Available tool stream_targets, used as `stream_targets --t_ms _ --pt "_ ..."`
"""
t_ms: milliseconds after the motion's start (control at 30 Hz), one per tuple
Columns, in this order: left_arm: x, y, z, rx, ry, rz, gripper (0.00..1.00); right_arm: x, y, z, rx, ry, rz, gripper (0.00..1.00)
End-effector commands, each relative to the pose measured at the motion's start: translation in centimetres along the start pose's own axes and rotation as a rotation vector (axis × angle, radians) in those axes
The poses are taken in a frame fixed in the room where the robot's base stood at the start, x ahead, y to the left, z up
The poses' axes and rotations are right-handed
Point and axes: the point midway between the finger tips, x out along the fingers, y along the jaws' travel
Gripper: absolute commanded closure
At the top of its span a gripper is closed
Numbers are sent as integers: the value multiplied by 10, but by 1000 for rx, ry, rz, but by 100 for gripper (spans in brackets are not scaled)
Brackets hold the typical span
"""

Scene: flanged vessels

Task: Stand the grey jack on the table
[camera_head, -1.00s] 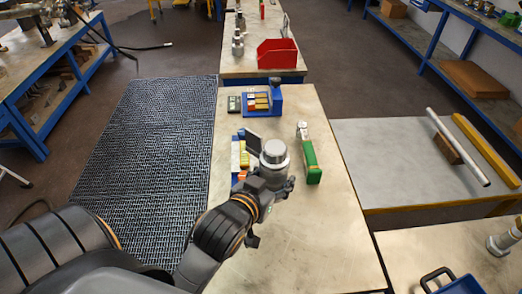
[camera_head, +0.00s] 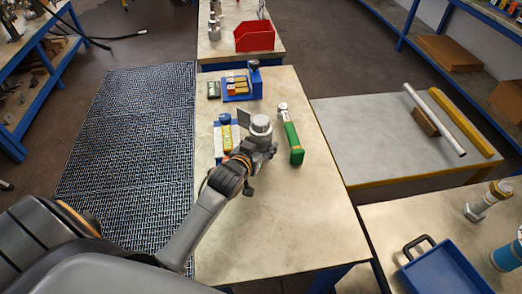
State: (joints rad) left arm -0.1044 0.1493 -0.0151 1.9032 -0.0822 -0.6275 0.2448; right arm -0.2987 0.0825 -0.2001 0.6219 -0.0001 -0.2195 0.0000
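The grey jack (camera_head: 261,127), a short upright cylinder with a pale round top, is at my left gripper (camera_head: 262,151) in the head view. The gripper's dark fingers are around its lower part and appear shut on it. They hide its base, so I cannot tell whether it touches the table (camera_head: 285,220). The jack is over the middle table, left of a green-handled tool (camera_head: 291,143). My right gripper is out of view.
Yellow and white boxes on a blue holder (camera_head: 222,138) lie just left of the jack. A blue rack (camera_head: 240,88) stands behind. The table's front half is clear. A blue tray (camera_head: 440,272) is on the right-hand table. A red bin (camera_head: 254,37) is at the back.

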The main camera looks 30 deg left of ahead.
Motion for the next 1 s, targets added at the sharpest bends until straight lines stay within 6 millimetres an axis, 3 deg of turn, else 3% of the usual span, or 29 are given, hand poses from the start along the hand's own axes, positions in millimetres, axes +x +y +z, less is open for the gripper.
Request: stream_targets --t_ms 200,600,633,700,733,1000 --pt "9 0 21 -1 5 1 100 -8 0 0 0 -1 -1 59" --pt "11 1 27 0 5 1 100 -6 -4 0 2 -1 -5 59" --pt "11 0 30 0 -2 1 39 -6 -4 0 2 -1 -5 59" --pt "11 0 30 0 -2 1 25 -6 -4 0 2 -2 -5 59" --pt "11 0 30 1 -2 1 18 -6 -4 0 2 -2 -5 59" --pt "11 0 30 1 -2 1 18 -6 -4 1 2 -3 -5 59"
